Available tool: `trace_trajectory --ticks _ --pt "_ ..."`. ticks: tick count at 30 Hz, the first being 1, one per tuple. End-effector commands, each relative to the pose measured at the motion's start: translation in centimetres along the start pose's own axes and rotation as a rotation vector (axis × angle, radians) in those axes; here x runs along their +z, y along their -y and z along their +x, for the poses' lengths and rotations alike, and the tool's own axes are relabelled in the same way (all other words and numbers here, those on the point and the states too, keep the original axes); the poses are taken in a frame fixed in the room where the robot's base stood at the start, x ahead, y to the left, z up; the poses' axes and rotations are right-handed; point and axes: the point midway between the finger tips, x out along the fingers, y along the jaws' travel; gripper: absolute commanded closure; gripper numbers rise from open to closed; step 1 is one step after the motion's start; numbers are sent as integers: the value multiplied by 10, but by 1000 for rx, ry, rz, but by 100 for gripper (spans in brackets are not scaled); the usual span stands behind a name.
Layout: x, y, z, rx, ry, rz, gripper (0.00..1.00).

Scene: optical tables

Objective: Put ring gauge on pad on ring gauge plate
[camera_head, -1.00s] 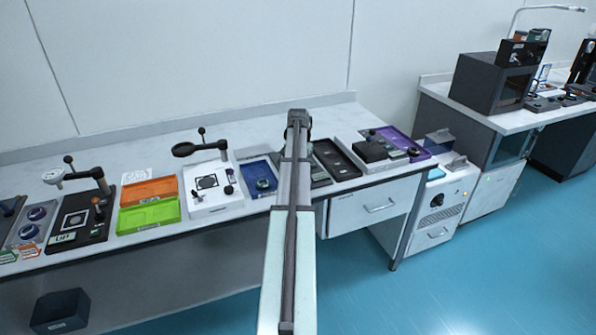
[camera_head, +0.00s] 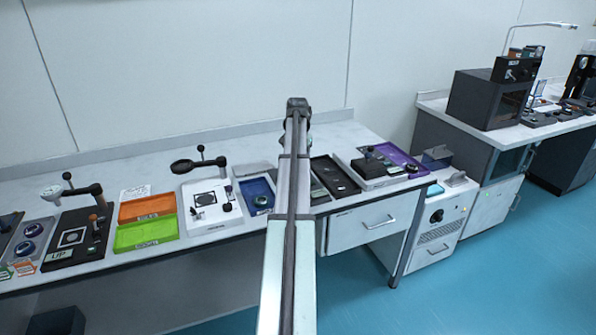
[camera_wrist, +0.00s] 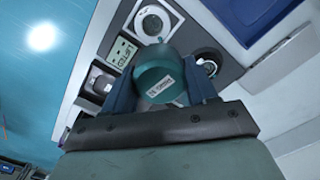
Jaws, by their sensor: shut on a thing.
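My gripper (camera_wrist: 162,92) is shut on a teal round piece with a small printed label, which I take to be the ring gauge (camera_wrist: 155,76). In the wrist view it hangs over a grey plate, apparently the ring gauge plate (camera_wrist: 122,26). The plate bears a white-framed square pad (camera_wrist: 175,19) with a round mark, partly covered by the held piece. I cannot tell the gap between them. A label (camera_wrist: 121,52) lies beside the pad. In the head view my arm hides the gripper, the gauge and most of the plate; a grey strip (camera_head: 319,191) shows right of the arm.
A dark round part (camera_wrist: 208,62) sits right of the held piece, and a dark block (camera_wrist: 99,86) to its left. A blue tray (camera_head: 246,186) is left of my arm, a black tray (camera_head: 335,177) right. Orange and green trays (camera_head: 146,222) stand farther left.

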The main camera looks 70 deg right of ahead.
Motion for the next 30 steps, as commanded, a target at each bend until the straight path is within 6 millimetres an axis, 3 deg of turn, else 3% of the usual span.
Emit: trace_trajectory --ticks 1,6,15,20,23,30 --pt "-24 8 0 2 6 0 87" --pt "-80 27 4 5 15 -5 87" --pt "-152 52 1 -1 -1 -64 87" --pt "-166 57 -1 -6 -17 -114 87" --pt "-164 56 1 -8 -24 -144 87" --pt "-164 56 28 -7 -22 -155 87"
